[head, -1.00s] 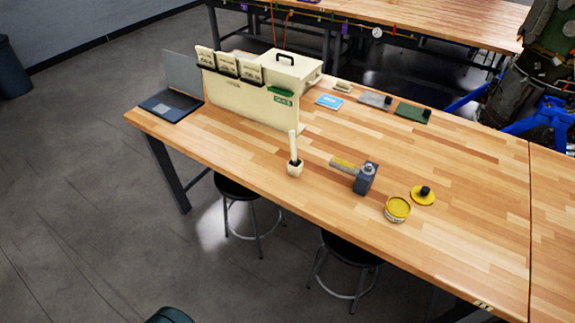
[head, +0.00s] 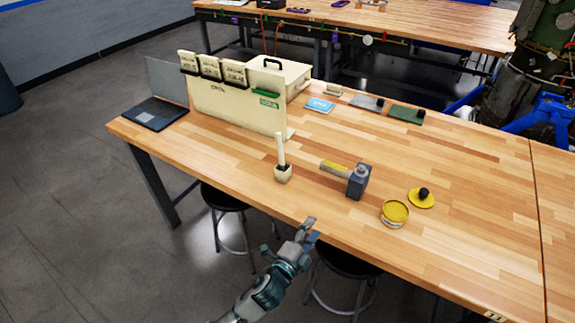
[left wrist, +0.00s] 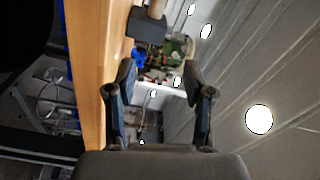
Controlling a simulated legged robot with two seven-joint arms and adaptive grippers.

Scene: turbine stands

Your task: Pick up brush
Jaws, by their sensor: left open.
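My right gripper is not in view.
A grey block tool with a yellow-marked handle (head: 356,182), a yellow tub (head: 394,213) and a yellow disc with black knob (head: 421,198) lie to the right. A cream panel (head: 235,110) stands behind. Stools (head: 225,200) sit below the edge.

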